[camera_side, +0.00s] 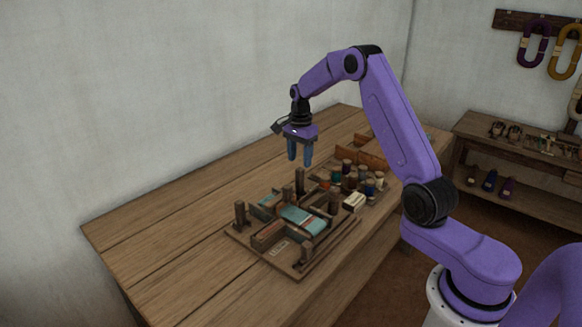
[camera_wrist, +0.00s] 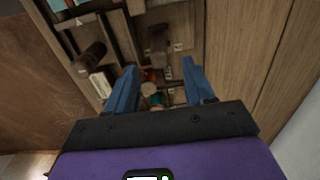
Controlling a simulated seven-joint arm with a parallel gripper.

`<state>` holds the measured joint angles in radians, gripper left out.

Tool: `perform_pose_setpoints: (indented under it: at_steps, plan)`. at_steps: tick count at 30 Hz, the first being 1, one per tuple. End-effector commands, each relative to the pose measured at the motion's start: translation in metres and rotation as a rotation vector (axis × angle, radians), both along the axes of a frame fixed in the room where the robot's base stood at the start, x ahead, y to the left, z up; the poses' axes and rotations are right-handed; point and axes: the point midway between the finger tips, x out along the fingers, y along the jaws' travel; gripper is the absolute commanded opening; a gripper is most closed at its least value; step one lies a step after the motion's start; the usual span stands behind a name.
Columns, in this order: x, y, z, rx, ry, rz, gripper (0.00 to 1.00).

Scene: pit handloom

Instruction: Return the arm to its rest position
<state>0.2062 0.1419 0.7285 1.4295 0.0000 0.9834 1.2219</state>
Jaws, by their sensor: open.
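My purple arm reaches over the wooden table in the side view. My gripper (camera_side: 300,155) has two blue fingers that point down, apart from each other, in the air above the table. It is above and behind the loom and holds nothing. In the wrist view my gripper (camera_wrist: 163,92) shows its fingers spread with a gap between them. The small loom (camera_side: 295,222) on its wooden board, with teal cloth on it, stands on the table below.
Several thread spools (camera_side: 350,178) stand right of the loom, with a pale block (camera_side: 354,203) near them. The table (camera_side: 170,220) is bare to the left. A shelf (camera_side: 520,155) stands at the right, and yarn hanks (camera_side: 533,45) hang on the wall.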

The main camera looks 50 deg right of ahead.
Motion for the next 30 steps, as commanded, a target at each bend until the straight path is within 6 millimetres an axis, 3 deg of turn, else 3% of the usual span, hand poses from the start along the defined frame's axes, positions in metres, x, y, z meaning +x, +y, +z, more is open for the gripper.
perform_pose_setpoints:
  at_steps: [12, 16, 23, 30]
  plan:
    - [0.0, 0.001, 0.005, 0.0, 0.0, 0.004, 0.53]
    - [0.0, 0.016, 0.01, -0.001, -0.002, 0.066, 0.53]
    - [-0.014, 0.087, 0.034, -0.002, -0.006, 0.397, 0.53]
    - [-0.054, 0.16, 0.057, -0.003, -0.012, 0.795, 0.53]
